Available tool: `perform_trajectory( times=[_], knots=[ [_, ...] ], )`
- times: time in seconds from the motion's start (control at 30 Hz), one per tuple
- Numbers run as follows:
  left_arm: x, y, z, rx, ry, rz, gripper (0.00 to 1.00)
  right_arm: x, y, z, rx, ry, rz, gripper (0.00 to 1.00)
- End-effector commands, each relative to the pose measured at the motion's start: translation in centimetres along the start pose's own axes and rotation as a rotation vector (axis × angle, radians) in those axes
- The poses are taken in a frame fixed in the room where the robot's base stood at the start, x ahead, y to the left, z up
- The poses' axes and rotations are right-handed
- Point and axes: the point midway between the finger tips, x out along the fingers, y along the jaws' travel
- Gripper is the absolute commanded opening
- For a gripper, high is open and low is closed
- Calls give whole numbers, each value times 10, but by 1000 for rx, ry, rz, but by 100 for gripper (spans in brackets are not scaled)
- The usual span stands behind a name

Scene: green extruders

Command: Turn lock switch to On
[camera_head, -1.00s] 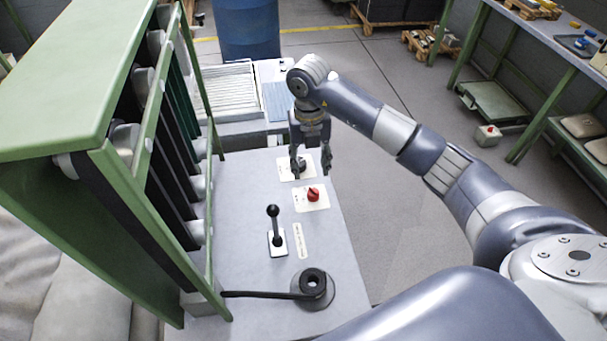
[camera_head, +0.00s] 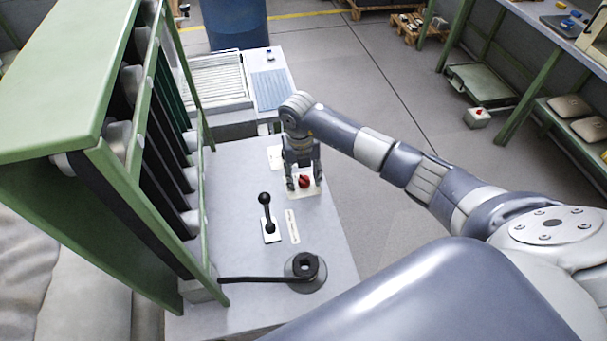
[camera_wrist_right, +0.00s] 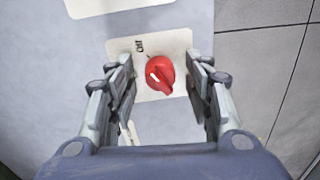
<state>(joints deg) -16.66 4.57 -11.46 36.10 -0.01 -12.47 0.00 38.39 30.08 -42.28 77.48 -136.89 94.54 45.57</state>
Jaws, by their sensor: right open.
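A red rotary switch (camera_head: 305,182) sits on a white label plate (camera_head: 305,193) on the grey panel. In the right wrist view the red knob (camera_wrist_right: 160,75) is between the fingers, with its white mark pointing to the upper left as seen there. Small lettering on its plate (camera_wrist_right: 118,48) is too small to read surely. My right gripper (camera_head: 304,180) points down over the switch, open, with one finger on each side. I see a gap between the knob and both fingers in the wrist view. My left gripper is not in view.
A black-knobbed lever (camera_head: 266,212) stands nearer on the panel, beside a narrow label strip (camera_head: 292,226). A round black-topped fixture (camera_head: 306,268) is closer still. Another white plate (camera_head: 274,157) lies behind the gripper. A green frame (camera_head: 205,250) bounds the left.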

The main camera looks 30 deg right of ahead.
Motion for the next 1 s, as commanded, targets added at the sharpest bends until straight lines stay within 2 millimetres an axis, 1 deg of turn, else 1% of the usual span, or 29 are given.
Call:
perform_trajectory(
  times=[0.1,0.13,0.17,0.2,0.27,0.3,0.33,0.67,0.87,1.0],
  knots=[
    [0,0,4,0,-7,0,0,0,0,0,0,0,0,47],
    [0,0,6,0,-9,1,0,0,0,0,0,0,0,43],
    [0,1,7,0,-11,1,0,0,0,0,0,0,0,36],
    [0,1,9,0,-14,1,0,0,0,0,0,0,0,27],
    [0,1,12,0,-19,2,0,0,0,0,0,0,0,13],
    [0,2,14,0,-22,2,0,0,0,0,0,0,0,4],
    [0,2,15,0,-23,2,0,0,0,0,0,0,0,2],
    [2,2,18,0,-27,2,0,0,0,0,-27,-1,0,2],
    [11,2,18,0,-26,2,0,1,0,1,-119,-8,0,2],
    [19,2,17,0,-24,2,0,2,0,1,-227,-15,-1,2]
  ],
)
